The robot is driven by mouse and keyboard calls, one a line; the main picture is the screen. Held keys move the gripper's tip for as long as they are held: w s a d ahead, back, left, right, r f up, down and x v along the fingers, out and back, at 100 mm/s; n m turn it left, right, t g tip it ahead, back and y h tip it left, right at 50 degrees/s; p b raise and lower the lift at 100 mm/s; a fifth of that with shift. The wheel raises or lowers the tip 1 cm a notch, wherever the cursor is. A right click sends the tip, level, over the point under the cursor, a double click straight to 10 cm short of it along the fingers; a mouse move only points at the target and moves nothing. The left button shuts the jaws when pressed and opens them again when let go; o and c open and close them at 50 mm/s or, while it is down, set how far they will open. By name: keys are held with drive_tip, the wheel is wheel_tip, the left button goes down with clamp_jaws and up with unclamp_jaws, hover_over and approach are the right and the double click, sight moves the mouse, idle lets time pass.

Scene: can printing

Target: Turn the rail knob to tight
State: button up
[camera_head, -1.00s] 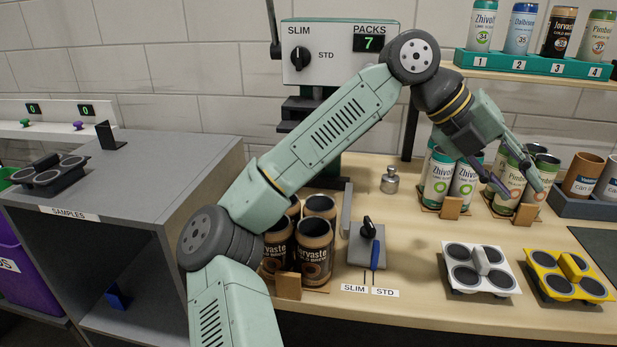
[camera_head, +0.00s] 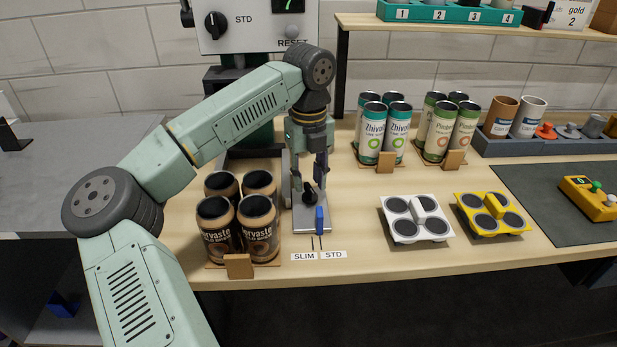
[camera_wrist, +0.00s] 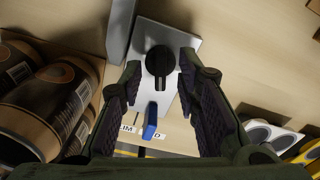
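The rail knob (camera_head: 309,196) is a black knob on a grey plate (camera_head: 312,222) with a blue piece (camera_head: 320,218) in front of it. In the wrist view the knob (camera_wrist: 160,61) is a round black disc with a raised bar, pointing roughly along the plate. My gripper (camera_head: 310,182) points down over the knob. In the wrist view its two fingers are spread, one on each side of the knob, with a gap on both sides. I cannot tell from the knob alone whether it is tight or loose.
Dark Jorvaste cans (camera_head: 238,222) stand close on the left. A grey rail (camera_head: 287,182) runs beside the plate. SLIM and STD labels (camera_head: 318,255) are at the table's front edge. White (camera_head: 416,219) and yellow (camera_head: 493,215) can carriers sit to the right.

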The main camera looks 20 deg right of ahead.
drive_tip(key=shift+f, duration=0.85)
drive_tip(key=shift+c, duration=0.4)
clamp_jaws()
